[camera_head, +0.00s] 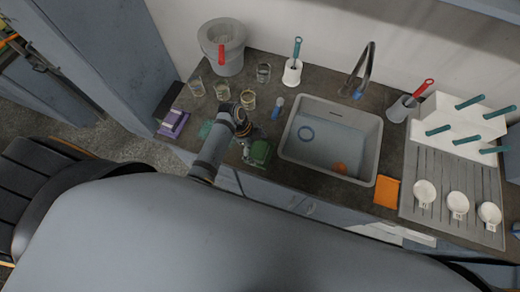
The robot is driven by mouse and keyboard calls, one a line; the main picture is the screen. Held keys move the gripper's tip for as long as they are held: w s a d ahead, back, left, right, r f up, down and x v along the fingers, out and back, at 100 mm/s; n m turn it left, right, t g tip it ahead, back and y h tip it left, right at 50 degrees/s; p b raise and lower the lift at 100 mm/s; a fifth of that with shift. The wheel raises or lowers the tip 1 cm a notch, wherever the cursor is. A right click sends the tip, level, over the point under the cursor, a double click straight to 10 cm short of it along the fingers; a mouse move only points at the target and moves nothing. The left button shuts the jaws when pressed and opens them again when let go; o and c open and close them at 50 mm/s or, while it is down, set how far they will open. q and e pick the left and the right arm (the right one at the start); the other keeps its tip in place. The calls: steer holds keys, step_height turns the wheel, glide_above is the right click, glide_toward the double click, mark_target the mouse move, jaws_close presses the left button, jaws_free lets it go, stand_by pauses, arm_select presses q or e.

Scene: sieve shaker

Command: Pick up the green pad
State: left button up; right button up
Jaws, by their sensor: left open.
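A flat green pad (206,129) lies on the dark counter, left of the sink and partly hidden behind my left arm. My left gripper (258,153) is at the end of that arm, near the counter's front edge and to the right of the pad. It is open. A darker green block shape shows at the gripper; I cannot tell whether it belongs to it. My right gripper is not in view.
Several glasses (221,90) stand behind the arm, with a grey bin (222,45) further back. A purple pad (173,122) lies to the left. The sink (331,140) is to the right, with an orange pad (387,191) and a drying rack (455,190) beyond.

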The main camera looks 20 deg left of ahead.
arm_select(q)
steer(key=c, duration=1.2)
steer(key=shift+r, duration=0.15)
